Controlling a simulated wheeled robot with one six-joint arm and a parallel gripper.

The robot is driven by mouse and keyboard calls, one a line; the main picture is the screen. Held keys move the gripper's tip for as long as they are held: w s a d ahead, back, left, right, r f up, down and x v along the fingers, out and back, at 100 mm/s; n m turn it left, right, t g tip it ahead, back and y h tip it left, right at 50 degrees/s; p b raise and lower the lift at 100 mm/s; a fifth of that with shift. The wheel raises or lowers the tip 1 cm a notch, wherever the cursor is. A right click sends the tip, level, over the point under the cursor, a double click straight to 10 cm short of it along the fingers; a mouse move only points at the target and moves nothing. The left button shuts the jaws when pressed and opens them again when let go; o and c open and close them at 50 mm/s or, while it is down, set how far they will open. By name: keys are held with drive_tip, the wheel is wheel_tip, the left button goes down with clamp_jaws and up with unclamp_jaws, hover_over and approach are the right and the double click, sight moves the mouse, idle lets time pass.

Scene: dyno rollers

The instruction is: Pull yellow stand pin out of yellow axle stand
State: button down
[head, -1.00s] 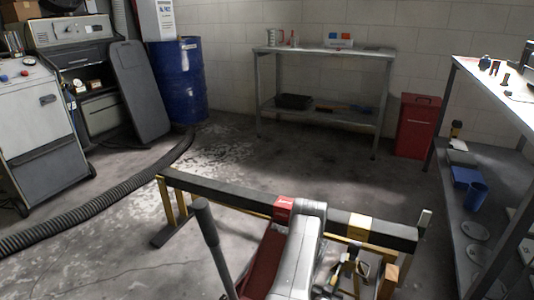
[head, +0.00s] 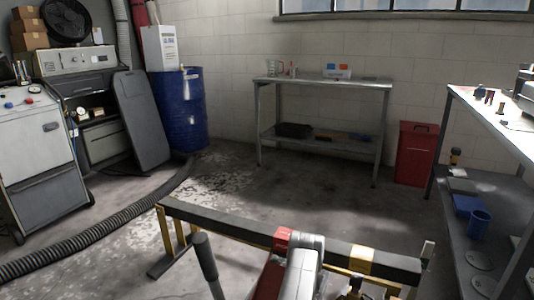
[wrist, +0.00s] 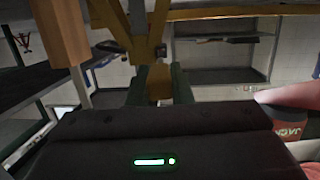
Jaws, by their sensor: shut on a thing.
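In the wrist view my gripper (wrist: 160,78) has its dark green fingers shut on a small brownish-yellow piece, the yellow stand pin (wrist: 160,88). The yellow axle stand (wrist: 130,22) shows just beyond the fingertips as slanted yellow legs meeting near the top middle. I cannot tell how far the pin sits in the stand, as the fingers and the shade hide the joint. In the head view only a little yellow metal shows at the bottom edge, and my gripper cannot be made out there.
A long black beam with a yellow band (head: 365,260) crosses low in front of me. A grey lever (head: 205,258) stands left of my arm. A shelf bench (head: 470,185) is on the right. A wooden block (wrist: 60,30) is close left in the wrist view.

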drive_tip(key=shift+s+a+r+p, duration=0.45)
drive_tip(key=shift+s+r, duration=0.2)
drive_tip(key=shift+s, duration=0.1)
drive_tip(key=shift+s+a+r+p, duration=0.45)
drive_tip(key=shift+s+r, duration=0.15)
drive_tip(key=shift+s, duration=0.1)
